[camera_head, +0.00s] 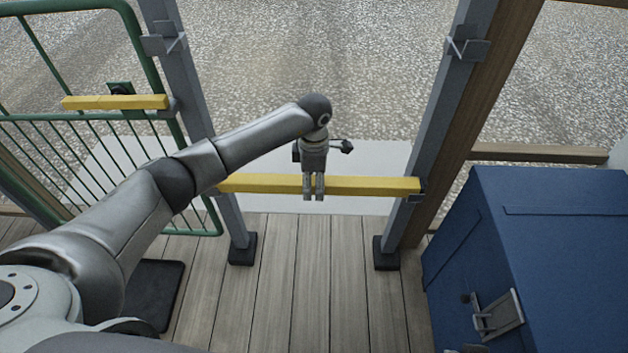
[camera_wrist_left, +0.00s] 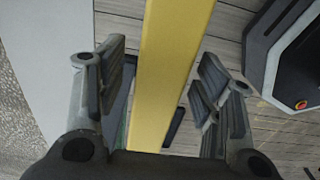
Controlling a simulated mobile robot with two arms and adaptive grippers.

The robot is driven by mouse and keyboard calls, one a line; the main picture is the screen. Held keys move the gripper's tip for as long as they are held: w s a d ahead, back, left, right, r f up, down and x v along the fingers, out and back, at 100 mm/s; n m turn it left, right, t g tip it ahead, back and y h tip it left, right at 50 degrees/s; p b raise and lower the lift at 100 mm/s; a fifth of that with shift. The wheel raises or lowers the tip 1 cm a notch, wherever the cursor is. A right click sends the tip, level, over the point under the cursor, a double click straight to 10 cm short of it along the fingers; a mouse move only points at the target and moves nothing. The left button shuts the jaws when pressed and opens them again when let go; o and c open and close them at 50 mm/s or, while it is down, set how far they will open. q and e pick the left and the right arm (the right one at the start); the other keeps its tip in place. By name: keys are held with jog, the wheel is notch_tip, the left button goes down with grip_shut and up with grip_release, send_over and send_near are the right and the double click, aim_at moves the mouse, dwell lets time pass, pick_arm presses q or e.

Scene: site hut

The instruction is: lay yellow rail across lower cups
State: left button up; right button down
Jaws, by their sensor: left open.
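The yellow rail (camera_head: 370,186) lies level across the gap between the left post (camera_head: 200,110) and the right post (camera_head: 450,110). Its right end is at the right post's lower cup (camera_head: 414,193). Its left end reaches the left post, where my arm partly hides it and I cannot make out the cup. My left gripper (camera_head: 313,192) points down at the middle of the rail with its jaws open. In the left wrist view the rail (camera_wrist_left: 172,60) runs between the spread fingers (camera_wrist_left: 162,70), with a gap on each side. My right gripper is not in view.
Upper cups sit empty on the left post (camera_head: 164,42) and right post (camera_head: 467,49). A green gate (camera_head: 60,117) with a shorter yellow bar (camera_head: 115,102) stands left. A blue box (camera_head: 540,250) stands right. The plank floor (camera_head: 300,270) between the posts is clear.

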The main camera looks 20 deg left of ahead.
pick_arm(q)
jog(key=shift+r, duration=0.3)
notch_tip(320, 180, up, 11)
jog(key=shift+r, duration=0.2)
dwell(0.4)
